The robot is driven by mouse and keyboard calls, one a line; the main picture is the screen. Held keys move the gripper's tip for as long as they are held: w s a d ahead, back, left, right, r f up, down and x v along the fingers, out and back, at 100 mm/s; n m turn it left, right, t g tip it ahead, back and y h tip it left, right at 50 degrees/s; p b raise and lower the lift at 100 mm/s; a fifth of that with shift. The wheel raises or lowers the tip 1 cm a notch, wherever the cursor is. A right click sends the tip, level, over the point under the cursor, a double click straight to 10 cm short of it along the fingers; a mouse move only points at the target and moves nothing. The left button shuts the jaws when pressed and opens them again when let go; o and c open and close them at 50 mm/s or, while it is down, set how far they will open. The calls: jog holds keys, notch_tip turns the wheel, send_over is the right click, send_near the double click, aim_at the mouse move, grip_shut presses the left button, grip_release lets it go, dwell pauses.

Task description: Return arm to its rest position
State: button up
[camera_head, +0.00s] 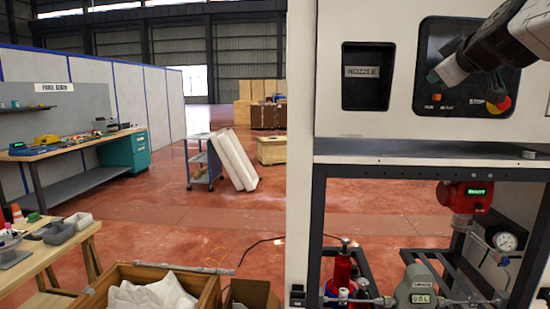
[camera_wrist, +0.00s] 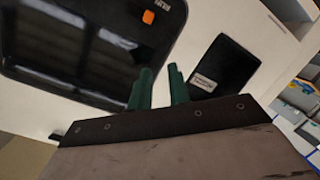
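My arm reaches in from the upper right of the head view. My gripper (camera_head: 436,77) is raised in front of the dispenser's black control panel (camera_head: 425,90), over its upper left part. In the wrist view the two green fingers (camera_wrist: 159,85) stand apart with a gap between them and nothing in it. Past the fingertips are the white cabinet front (camera_wrist: 192,32), the dark panel with an orange button (camera_wrist: 148,17), and the black nozzle recess (camera_wrist: 225,65). I cannot tell how far the fingertips are from the panel.
The dispenser's recess marked "NOZZLE" (camera_head: 362,88) is left of the panel. A red and yellow stop button (camera_head: 499,105) is below my arm. A wooden crate (camera_head: 208,296) stands at lower left.

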jog(key=s+a+f+m+g+y, duration=0.15)
jog(key=s+a+f+g, duration=0.25)
jog(key=s+a+f, duration=0.45)
jog(key=s+a+f+m+g+y, duration=0.1)
jog(key=s+a+f+g+y, duration=0.25)
jog(key=f, duration=0.75)
jog(key=s+a+f+m+g+h, duration=0.1)
jog(key=s+f+m+g, duration=0.1)
jog(key=s+f, duration=0.6)
jog(key=s+a+f+m+g+h, duration=0.1)
jog(key=s+f+g, duration=0.3)
jog(key=s, duration=0.9)
notch_tip(320, 180, down, 4)
jog(key=shift+s+r+m+g+h, duration=0.15)
jog(key=shift+m+g+h, duration=0.2)
jog(key=shift+m, duration=0.1)
